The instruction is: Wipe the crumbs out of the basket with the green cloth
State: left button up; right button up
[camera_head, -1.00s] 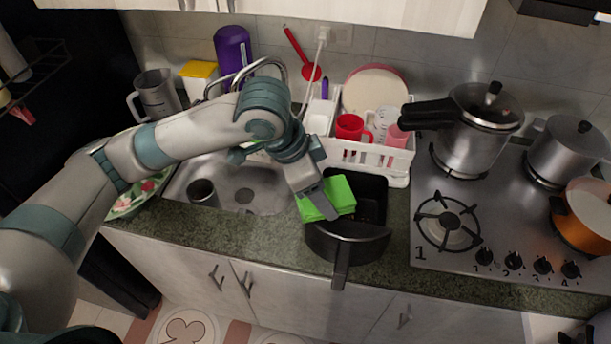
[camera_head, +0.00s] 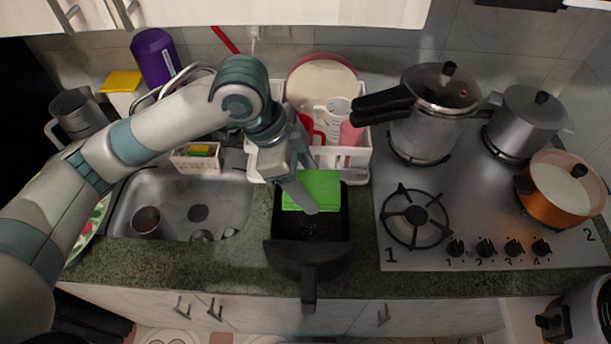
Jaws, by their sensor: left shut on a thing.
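The black basket (camera_head: 296,262) with a front handle stands on the green stone counter between the sink and the stove. Small brown crumbs (camera_head: 318,231) lie on its dark floor, toward the front. My left gripper (camera_head: 303,198) is shut on the folded green cloth (camera_head: 321,186). The cloth is at the back part of the basket; I cannot tell whether it touches the floor. The gripper hides part of the cloth and of the basket's left rear. My right gripper is not in view.
A white dish rack (camera_head: 352,160) with cups and a plate stands right behind the basket. The sink (camera_head: 160,200) is to the left, with a metal cup (camera_head: 146,220) in it. The stove (camera_head: 460,225) with several pots is to the right. The counter front is clear.

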pick_arm(q)
jog(key=shift+s+r, duration=0.1)
jog(key=shift+p, duration=0.5)
jog(key=shift+f, duration=0.25)
jog(key=shift+f+b, duration=0.9)
jog(key=shift+f, duration=1.1)
jog(key=shift+f+b, duration=1.25)
jog(key=shift+f, duration=2.55)
jog(key=shift+f+b, duration=0.5)
jog(key=shift+f, duration=1.4)
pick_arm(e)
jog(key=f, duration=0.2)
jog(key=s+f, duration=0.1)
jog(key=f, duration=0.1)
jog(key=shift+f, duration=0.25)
